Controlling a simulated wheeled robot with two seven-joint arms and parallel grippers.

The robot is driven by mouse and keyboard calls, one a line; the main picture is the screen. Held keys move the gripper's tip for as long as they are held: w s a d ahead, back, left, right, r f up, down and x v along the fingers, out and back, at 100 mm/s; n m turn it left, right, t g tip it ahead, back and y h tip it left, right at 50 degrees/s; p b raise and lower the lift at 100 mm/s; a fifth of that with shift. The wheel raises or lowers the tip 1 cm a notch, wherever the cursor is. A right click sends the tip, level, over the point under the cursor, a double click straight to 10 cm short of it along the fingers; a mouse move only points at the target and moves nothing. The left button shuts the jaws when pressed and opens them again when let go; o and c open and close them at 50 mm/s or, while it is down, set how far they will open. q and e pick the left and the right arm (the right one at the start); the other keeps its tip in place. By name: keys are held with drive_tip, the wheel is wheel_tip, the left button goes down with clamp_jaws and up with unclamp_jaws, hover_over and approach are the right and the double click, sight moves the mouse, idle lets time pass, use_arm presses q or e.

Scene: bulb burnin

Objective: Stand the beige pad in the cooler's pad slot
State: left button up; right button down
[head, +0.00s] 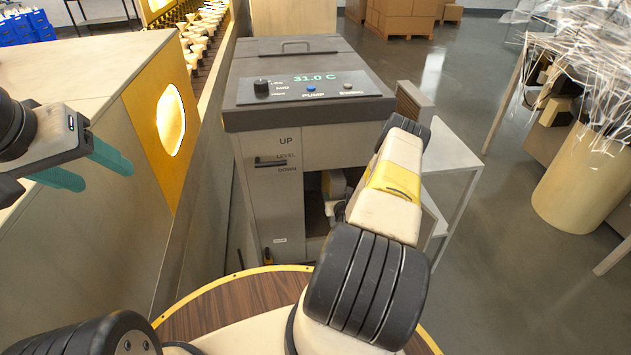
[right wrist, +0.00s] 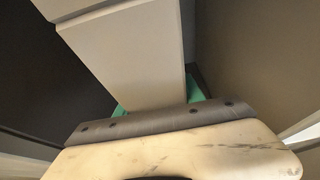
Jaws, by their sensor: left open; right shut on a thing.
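The cooler (head: 290,140) stands in the middle of the head view, a grey cabinet with a display reading 31.0 C. An opening shows low on its right front, partly hidden by my right arm. In the right wrist view, my right gripper (right wrist: 160,100) is shut on a pale beige slab, the beige pad (right wrist: 135,60), with teal fingers showing at its edges. Dark surfaces lie on both sides of the pad. In the head view the pad is hidden, and I cannot tell whether it touches the slot. My left gripper (head: 106,175) is open and empty at the left.
A beige housing with a yellow panel (head: 165,120) stands left of the cooler, beside a conveyor of bulbs (head: 200,35). A pale side table (head: 450,175) stands right of the cooler. A round bin (head: 580,180) stands further right. Grey floor (head: 470,90) between is clear.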

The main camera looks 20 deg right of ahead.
drive_tip(key=shift+w+d+f, duration=0.1)
drive_tip(key=shift+w+f, duration=0.15)
drive_tip(key=shift+f, duration=0.35)
drive_tip(key=shift+w+d+f, duration=0.1)
drive_tip(key=shift+w+f, duration=0.15)
drive_tip(key=shift+f, duration=0.35)
drive_tip(key=shift+w+d+f, duration=0.1)
drive_tip(key=shift+w+f, duration=0.15)
drive_tip(key=shift+f, duration=0.45)
drive_tip(key=c, duration=0.7)
unclamp_jaws()
drive_tip(key=shift+f, duration=0.1)
drive_tip(key=shift+s+r, duration=0.15)
drive_tip(key=shift+r, duration=0.05)
drive_tip(key=v, duration=1.1)
drive_tip(key=shift+s+a+r, duration=0.1)
drive_tip(key=shift+s+a, duration=0.05)
drive_tip(key=shift+s, duration=0.25)
